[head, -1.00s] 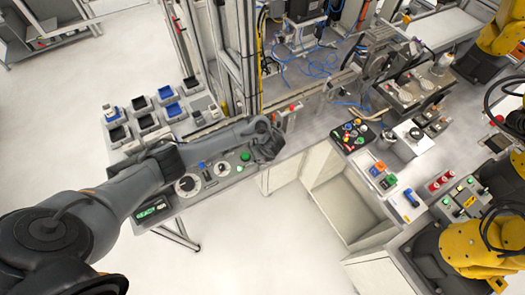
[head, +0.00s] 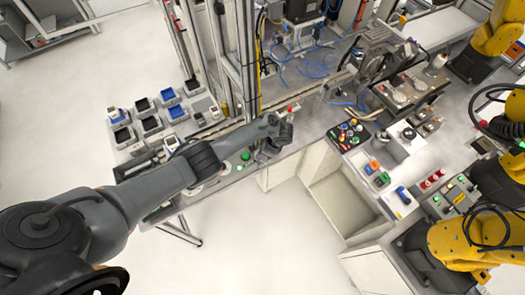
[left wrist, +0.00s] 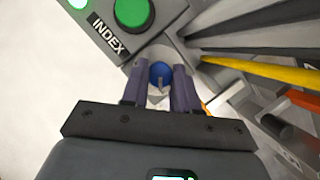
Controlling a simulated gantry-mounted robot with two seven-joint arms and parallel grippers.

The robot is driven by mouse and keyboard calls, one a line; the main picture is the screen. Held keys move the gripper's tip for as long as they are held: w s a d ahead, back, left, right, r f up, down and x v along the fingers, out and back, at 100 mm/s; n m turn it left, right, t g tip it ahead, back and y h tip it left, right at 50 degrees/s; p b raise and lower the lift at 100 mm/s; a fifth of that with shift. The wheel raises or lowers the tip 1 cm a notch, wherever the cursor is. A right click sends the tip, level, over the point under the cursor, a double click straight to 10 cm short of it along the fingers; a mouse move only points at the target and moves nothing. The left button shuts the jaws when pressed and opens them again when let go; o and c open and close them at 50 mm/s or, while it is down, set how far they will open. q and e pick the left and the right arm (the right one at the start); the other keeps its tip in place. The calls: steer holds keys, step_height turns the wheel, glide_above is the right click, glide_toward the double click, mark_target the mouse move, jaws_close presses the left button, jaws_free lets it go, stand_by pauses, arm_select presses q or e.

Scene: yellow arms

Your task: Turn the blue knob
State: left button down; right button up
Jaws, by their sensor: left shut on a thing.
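The blue knob (left wrist: 160,74) shows in the left wrist view, on a small light grey panel, between the two dark fingers of my left gripper (left wrist: 161,84). The fingers are shut on it, one on each side, and hide part of its sides. In the head view my left gripper (head: 268,147) is at the right end of the grey control panel on the bench. My own gripper and wrist hide the knob there. My right gripper is not in view.
A green button (left wrist: 133,12) with an INDEX label (left wrist: 108,36) sits close by the knob. In the head view, yellow arms (head: 475,243) and more button panels (head: 378,172) stand at the right.

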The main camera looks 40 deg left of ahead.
arm_select(q)
steer(key=shift+n, duration=0.6)
steer(key=c, duration=1.1)
jaws_free()
steer(key=shift+w+r, duration=0.1)
steer(key=shift+d+r, duration=0.1)
steer(key=shift+r, duration=0.15)
steer(key=p+v, duration=0.1)
steer(key=v, duration=0.4)
steer(key=p+v, duration=0.2)
steer(key=v, duration=0.3)
steer(key=shift+w, duration=0.25)
